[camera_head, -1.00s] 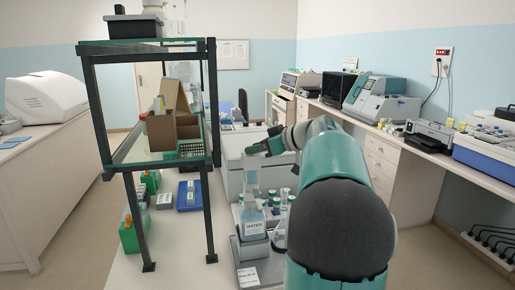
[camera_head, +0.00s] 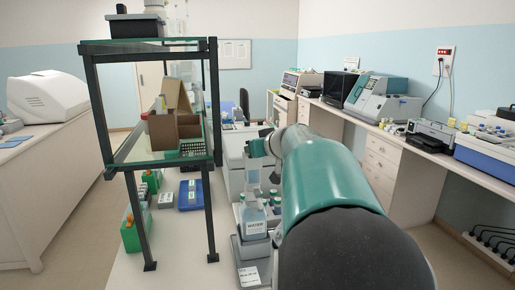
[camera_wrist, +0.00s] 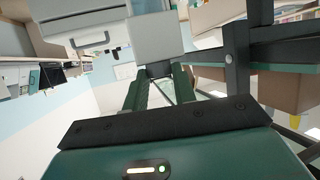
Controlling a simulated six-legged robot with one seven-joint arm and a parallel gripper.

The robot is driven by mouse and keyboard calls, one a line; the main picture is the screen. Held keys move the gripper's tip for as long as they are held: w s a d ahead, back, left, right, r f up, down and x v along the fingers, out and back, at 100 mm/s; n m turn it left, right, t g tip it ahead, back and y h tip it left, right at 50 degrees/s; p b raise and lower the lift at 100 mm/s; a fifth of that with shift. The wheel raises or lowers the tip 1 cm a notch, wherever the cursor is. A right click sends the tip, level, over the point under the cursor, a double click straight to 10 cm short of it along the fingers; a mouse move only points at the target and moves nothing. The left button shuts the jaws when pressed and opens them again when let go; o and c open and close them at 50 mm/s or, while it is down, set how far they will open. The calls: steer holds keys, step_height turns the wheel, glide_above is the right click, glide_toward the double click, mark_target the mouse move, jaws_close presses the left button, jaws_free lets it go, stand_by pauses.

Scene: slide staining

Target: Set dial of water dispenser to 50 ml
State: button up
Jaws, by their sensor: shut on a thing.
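The water dispenser (camera_head: 255,222) is a clear bottle labelled WATER, upright on a grey base on the bench in the head view. A pale block at its top (camera_wrist: 155,38) fills the upper middle of the wrist view. My gripper (camera_wrist: 158,74) is at this top part, its two green fingers shut on a small dark piece that seems to be the dial. The fingers hide most of the dial, and I cannot read its setting. In the head view my gripper (camera_head: 260,145) is small and partly hidden by my arm.
A black-framed glass shelf (camera_head: 150,156) with a cardboard box stands close to the left of the dispenser. Green-capped bottles (camera_head: 272,195) stand just behind and to the right of it. A blue tray (camera_head: 190,195) and green racks lie under the shelf.

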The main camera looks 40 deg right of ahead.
steer(key=shift+w+a+m+g+h, duration=0.1)
steer(key=shift+a+m+g+h, duration=0.1)
steer(key=shift+m+h, duration=0.4)
steer(key=shift+a+m+g+h, duration=0.1)
steer(key=shift+m+g+h, duration=0.1)
steer(key=shift+m+h, duration=0.4)
steer(key=shift+w+m+g+h, duration=0.1)
steer(key=shift+m+g+h, duration=0.45)
steer(key=shift+h, duration=0.25)
steer(key=o, duration=1)
steer(key=v, duration=1.3)
steer(key=shift+s, duration=0.4)
steer(key=shift+a, duration=0.15)
